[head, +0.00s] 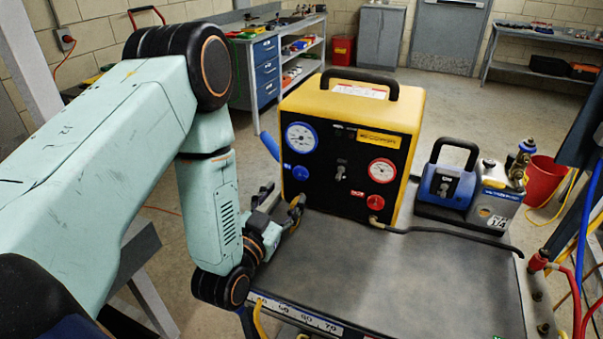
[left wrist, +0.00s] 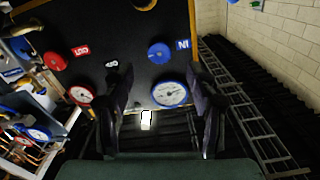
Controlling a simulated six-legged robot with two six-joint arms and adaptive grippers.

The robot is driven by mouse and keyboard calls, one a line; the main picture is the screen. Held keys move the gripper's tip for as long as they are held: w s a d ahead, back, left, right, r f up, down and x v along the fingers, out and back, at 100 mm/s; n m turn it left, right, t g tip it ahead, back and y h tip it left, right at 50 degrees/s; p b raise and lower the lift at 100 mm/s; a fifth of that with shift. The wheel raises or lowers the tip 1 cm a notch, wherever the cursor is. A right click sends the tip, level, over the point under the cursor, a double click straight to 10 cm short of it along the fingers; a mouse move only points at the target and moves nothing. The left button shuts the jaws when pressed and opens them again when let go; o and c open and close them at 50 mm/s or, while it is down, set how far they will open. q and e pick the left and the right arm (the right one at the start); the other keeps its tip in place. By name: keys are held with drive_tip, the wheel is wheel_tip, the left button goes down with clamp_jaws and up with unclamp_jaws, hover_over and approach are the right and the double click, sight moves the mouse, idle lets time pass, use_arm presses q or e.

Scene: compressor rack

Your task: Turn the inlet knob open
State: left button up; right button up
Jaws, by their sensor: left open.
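The yellow-and-black unit (head: 345,140) stands upright on the grey cart top. Its blue inlet knob (head: 300,173) is low on the left of the front panel, under a blue-rimmed gauge (head: 301,137). In the left wrist view the blue knob (left wrist: 158,53) sits beside an "IN" label, and the picture is turned over. My left gripper (head: 283,202) is in front of the panel's lower left, below the knob. In the wrist view my left gripper (left wrist: 161,75) is open, with the knob just beyond and between its fingertips. It looks empty; contact cannot be told. My right gripper is not in view.
A red knob (head: 376,202) and red-rimmed gauge (head: 382,171) are on the panel's right. A dark hose (head: 450,229) runs from there across the cart top (head: 350,270). A blue-and-grey pump (head: 447,187) stands at right. The cart's front middle is clear.

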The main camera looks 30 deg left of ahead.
sight(299, 176)
use_arm(q)
drive_tip(key=w, duration=0.2)
drive_tip(key=w+r, duration=0.1)
drive_tip(key=shift+w+d, duration=0.25)
drive_tip(key=w, duration=0.2)
drive_tip(key=w+a+f, duration=0.1)
drive_tip(key=w, duration=0.1)
drive_tip(key=shift+s+d+r, duration=0.3)
drive_tip(key=shift+s+r, duration=0.05)
drive_tip(key=shift+r, duration=0.05)
drive_tip(key=shift+w+a+f, duration=0.25)
drive_tip(key=shift+w+f, duration=0.1)
drive_tip(key=shift+w, duration=0.05)
drive_tip(key=c, duration=0.4)
drive_tip(key=shift+s+d+r, duration=0.15)
drive_tip(key=shift+r, duration=0.05)
drive_tip(key=c, duration=0.5)
drive_tip(key=shift+c, duration=1.3)
